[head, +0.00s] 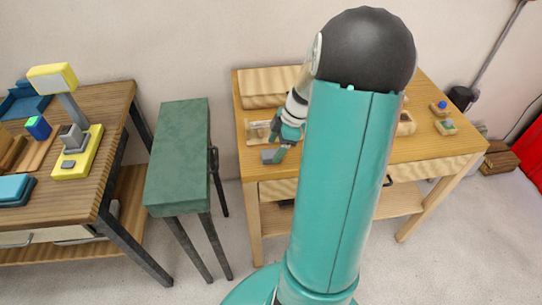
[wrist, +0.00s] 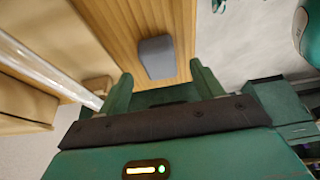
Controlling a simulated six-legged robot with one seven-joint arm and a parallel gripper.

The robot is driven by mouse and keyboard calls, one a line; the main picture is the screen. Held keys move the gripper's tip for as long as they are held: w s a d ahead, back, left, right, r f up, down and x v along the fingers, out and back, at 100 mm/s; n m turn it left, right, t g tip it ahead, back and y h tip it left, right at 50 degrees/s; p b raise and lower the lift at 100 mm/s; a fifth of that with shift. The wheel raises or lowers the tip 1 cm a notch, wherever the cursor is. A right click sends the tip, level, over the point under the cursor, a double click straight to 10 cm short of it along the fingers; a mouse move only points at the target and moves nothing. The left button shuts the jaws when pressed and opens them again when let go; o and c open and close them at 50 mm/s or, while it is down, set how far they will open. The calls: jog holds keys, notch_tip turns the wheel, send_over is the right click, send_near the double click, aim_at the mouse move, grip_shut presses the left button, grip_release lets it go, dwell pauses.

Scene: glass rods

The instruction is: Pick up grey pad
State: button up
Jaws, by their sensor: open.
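The grey pad (wrist: 156,57) is a small rounded block lying flat on the wooden table top. In the wrist view it sits just beyond and between my gripper's two green fingers (wrist: 161,72). The fingers are apart, with nothing held between them. In the head view my gripper (head: 286,138) is over the front left part of the wooden table (head: 414,146), and the grey pad (head: 271,157) shows just below it near the front edge. The exact gap between fingers and pad is hard to tell.
A clear glass rod (wrist: 48,68) runs beside my left finger in the wrist view. A wooden box (head: 268,82) stands at the table's back left. A green bench (head: 180,150) and a cluttered workbench (head: 112,95) stand to the left.

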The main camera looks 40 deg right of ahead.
jog(key=shift+x, duration=1.25)
jog(key=c, duration=1.1)
jog(key=shift+r, duration=0.1)
jog(key=shift+c, duration=0.2)
jog(key=shift+r, duration=0.55)
jog(key=s+a+r, duration=0.8)
jog(key=s+r, duration=0.3)
jog(key=shift+s+r, duration=0.2)
jog(key=shift+r, duration=0.15)
